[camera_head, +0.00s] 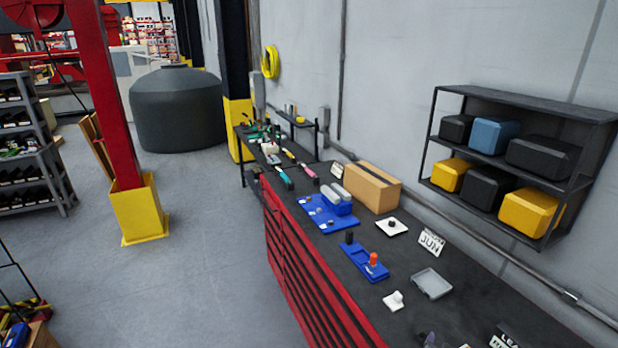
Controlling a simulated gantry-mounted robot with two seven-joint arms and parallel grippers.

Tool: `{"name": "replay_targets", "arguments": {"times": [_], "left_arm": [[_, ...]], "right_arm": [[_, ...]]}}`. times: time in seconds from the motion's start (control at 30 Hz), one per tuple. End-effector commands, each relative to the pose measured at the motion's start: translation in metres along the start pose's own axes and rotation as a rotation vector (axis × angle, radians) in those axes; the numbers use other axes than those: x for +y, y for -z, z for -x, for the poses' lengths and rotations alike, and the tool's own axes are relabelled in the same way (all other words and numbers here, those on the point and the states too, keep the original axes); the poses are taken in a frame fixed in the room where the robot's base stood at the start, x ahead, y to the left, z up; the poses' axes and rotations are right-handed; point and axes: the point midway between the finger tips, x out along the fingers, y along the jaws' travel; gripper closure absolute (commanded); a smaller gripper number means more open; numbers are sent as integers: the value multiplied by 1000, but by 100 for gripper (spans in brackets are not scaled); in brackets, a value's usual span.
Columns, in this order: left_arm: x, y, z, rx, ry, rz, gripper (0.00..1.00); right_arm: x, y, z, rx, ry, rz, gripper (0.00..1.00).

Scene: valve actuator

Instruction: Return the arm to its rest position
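Neither of my arms nor grippers can be made out in the head view. A small dark object (430,341) at the bottom edge is cut off and too unclear to name.
A white plate with a black knob (391,224), a white piece (394,301), a grey tray (432,284), and a cardboard box (368,187) stand on the bench. A wall shelf (520,105) with bins is at right. Open floor (190,280) lies left of the red drawers (300,270).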

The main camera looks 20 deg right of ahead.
Motion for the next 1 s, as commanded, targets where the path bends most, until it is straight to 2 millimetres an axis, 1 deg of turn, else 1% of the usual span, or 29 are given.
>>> {"name": "replay_targets", "arguments": {"times": [0.03,0.07,0.13,0.17,0.2,0.27,0.3,0.37,0.4,0.5,0.6,0.7,0.8,1.0], "left_arm": [[0,5,15,1,-1,1,57],[0,6,19,1,-1,1,57],[-1,10,29,1,-1,1,57],[-1,11,33,1,-1,1,57],[-1,12,37,2,0,1,57],[-1,14,42,2,0,1,57],[-2,15,45,2,1,0,57],[-2,16,49,1,2,-1,57],[-2,16,52,1,2,-2,57],[-3,18,57,1,5,-5,57],[-4,18,60,0,7,-8,57],[-5,19,61,-1,9,-11,57],[-5,19,61,-1,10,-11,57],[-5,19,61,-1,9,-11,57]], "right_arm": [[-9,3,24,-48,106,72,28],[-17,-2,40,-87,173,118,28],[-31,-20,83,-192,319,246,28],[-34,-30,104,-241,373,306,28],[-36,-42,130,-301,432,381,28],[-33,-61,167,-387,503,490,28],[-29,-71,191,-439,540,557,28],[-20,-84,224,-508,584,653,28],[-12,-92,243,-549,607,711,28],[6,-104,283,-632,645,834,28],[21,-111,310,-687,666,923,28],[31,-114,326,-719,675,976,28],[36,-116,333,-734,678,1001,28],[37,-116,334,-736,679,1004,28]]}}
